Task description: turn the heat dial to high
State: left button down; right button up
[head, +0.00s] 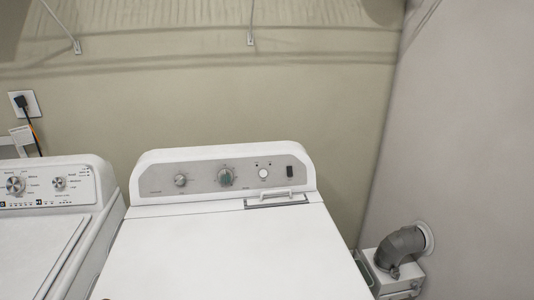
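A white dryer (230,255) stands in the middle of the head view. Its grey control panel (205,170) is at the back of the top. The panel has a small dial (180,180) on the left and a larger greenish dial (225,177) near the middle. A round white button (263,173) and a dark switch (290,171) sit to the right. The labels are too small to read, so I cannot tell which is the heat dial or where it is set. Neither of my grippers is in view.
A white washer (30,245) with its own knobs stands close on the left. A grey vent elbow (402,246) joins the right wall, with a white box (385,278) below it. The dryer top is clear. A wall outlet (25,103) with a plug is at the left.

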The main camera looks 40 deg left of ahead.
aim_at(179, 179)
jog(key=u, duration=1.75)
